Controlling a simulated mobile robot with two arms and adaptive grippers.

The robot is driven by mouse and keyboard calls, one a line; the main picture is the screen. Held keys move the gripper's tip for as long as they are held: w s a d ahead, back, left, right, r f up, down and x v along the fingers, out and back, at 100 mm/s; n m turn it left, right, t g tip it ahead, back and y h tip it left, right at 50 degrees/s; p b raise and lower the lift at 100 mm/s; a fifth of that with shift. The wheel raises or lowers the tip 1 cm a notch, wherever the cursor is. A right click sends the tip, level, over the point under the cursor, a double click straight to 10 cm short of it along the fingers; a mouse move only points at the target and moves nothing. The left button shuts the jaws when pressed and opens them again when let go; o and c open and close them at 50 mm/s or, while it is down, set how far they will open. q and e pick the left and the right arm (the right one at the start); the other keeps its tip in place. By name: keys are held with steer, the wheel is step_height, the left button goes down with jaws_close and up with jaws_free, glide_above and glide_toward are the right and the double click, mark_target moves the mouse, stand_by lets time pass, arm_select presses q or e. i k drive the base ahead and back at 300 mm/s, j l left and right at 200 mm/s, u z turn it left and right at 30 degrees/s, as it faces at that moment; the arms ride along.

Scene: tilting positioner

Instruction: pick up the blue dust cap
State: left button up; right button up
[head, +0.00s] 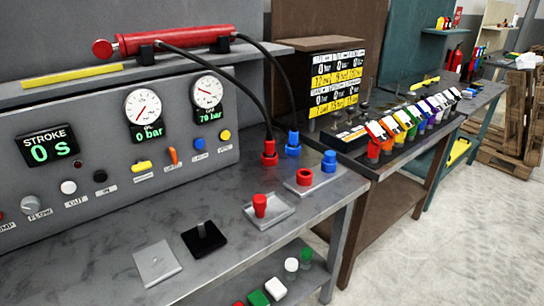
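A short blue cylindrical piece (329,161), which looks like the blue dust cap, stands upright near the right edge of the grey bench (205,245). Neither of my grippers is in view, and nothing is seen touching the blue cap.
A red coupling (269,154) ends the other hose. A red ring-shaped fitting (304,177) and a red peg on a plate (260,205) stand in front. A black block with a pin (204,238) and a grey plate (157,262) lie further left. Bare bench surrounds them.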

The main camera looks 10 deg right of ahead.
mark_target(330, 155)
steer(key=i+l+u, duration=0.15)
steer(key=l+u, duration=0.3)
steer(key=l, duration=0.15)
steer(key=l+u, duration=0.45)
steer(key=l, duration=0.15)
steer(key=l+u, duration=0.45)
steer(key=l, duration=0.2)
steer(key=k, duration=0.05)
